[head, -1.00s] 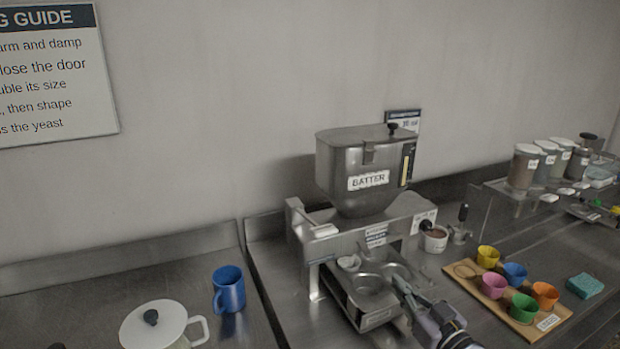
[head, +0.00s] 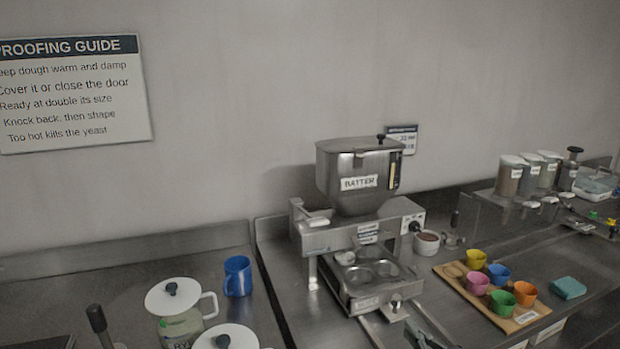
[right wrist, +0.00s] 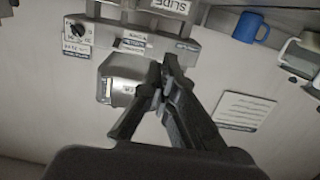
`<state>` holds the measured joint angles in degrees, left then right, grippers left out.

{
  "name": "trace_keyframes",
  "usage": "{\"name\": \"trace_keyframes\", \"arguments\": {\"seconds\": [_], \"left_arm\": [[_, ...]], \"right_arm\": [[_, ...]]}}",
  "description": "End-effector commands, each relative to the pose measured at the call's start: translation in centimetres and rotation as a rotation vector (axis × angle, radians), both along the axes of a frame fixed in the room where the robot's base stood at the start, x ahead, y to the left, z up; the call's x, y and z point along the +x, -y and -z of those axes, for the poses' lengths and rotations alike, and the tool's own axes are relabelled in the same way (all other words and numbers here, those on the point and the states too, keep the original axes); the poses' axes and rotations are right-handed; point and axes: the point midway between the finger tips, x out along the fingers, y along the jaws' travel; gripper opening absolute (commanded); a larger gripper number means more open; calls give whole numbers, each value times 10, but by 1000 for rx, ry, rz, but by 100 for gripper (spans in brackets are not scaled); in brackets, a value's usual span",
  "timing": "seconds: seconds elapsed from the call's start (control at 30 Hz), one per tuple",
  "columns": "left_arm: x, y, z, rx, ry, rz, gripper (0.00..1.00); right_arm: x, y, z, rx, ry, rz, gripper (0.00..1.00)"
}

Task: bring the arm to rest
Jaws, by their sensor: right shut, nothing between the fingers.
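My right gripper (right wrist: 160,78) is shut and empty in the right wrist view, its dark fingers meeting near the middle. In the head view only a small part of my right gripper (head: 428,336) shows at the bottom edge, in front of the batter machine. The batter machine (head: 352,236) has a steel hopper labelled BATTER and a plate with round hollows pulled out below. Its hopper (right wrist: 122,85) appears upside down in the right wrist view, behind the fingers. My left gripper is not in view.
A wooden board (head: 452,282) with several coloured cups and a teal sponge (head: 568,288) lie to the right. A blue mug (head: 238,277) and white-lidded jars (head: 172,297) stand left. A raised rack (head: 482,210) holds canisters at the back right.

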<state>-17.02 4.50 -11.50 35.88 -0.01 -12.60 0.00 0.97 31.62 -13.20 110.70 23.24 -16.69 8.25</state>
Motion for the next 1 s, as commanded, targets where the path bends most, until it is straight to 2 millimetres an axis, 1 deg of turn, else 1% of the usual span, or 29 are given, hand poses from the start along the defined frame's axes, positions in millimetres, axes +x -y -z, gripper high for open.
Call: {"name": "trace_keyframes", "arguments": {"seconds": [0.17,0.27,0.37,0.47,0.5,0.57,0.6,0.67,0.7,0.8,1.0], "left_arm": [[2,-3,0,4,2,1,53],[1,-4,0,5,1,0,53],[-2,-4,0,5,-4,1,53],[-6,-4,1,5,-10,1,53],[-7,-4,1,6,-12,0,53],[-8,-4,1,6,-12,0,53],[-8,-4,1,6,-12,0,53],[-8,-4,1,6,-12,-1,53],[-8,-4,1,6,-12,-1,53],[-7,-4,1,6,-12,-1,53],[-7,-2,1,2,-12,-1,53]], "right_arm": [[-24,-14,32,-36,-118,7,0],[-43,-21,53,-67,-201,14,0],[-68,-27,75,-102,-300,25,0],[-103,-31,101,-144,-430,42,0],[-120,-32,112,-163,-491,50,0],[-147,-32,126,-192,-585,67,0],[-164,-31,133,-210,-642,77,0],[-188,-28,142,-233,-718,93,0],[-202,-27,146,-246,-766,102,0],[-235,-22,154,-272,-870,122,0],[-293,-14,161,-309,-1053,160,0]]}}
